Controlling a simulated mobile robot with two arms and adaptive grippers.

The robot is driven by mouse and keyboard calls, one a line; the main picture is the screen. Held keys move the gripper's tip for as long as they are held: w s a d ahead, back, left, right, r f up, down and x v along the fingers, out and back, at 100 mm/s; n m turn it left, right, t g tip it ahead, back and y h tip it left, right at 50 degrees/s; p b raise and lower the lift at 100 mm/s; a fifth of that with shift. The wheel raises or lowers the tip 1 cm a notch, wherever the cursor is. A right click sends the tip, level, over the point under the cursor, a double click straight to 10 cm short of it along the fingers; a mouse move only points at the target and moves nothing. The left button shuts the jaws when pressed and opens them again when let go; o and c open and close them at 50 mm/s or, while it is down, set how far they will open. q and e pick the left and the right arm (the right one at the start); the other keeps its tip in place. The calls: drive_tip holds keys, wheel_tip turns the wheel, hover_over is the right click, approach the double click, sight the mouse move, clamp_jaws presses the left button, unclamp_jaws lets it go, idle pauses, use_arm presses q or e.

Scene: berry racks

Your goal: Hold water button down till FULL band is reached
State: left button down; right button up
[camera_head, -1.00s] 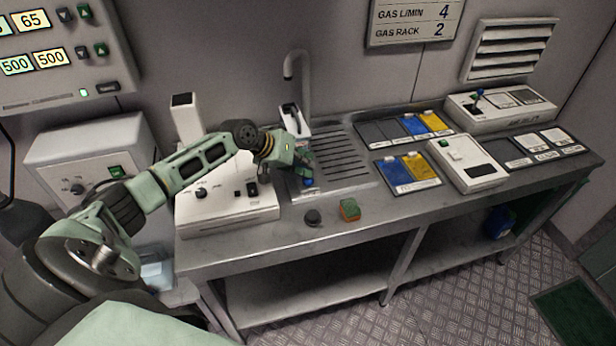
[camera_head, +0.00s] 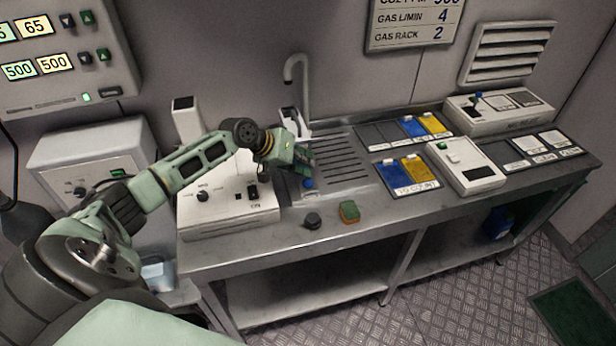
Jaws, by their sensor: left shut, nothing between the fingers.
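A small blue button (camera_head: 309,184) shows at the front left of the grey sink and drain area (camera_head: 345,160); I take it for the water button. My left gripper (camera_head: 303,166) is shut and empty just above and behind the blue button, seemingly apart from it. A grey curved tap (camera_head: 300,75) rises behind the gripper, with a white fitting (camera_head: 290,118) at its foot. I cannot make out a FULL band; the gripper covers part of the basin. My right gripper is out of view.
A white device with knobs (camera_head: 225,205) stands left of the sink, under my left arm. A dark round knob (camera_head: 312,220) and a green-orange sponge (camera_head: 349,212) lie on the front of the bench (camera_head: 290,245). Blue and yellow trays (camera_head: 420,170) are at the right.

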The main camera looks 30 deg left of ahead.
use_arm(q)
drive_tip(key=shift+r, duration=0.15)
wheel_tip(320, 180, up, 5)
drive_tip(key=p, duration=0.4)
idle(0.6)
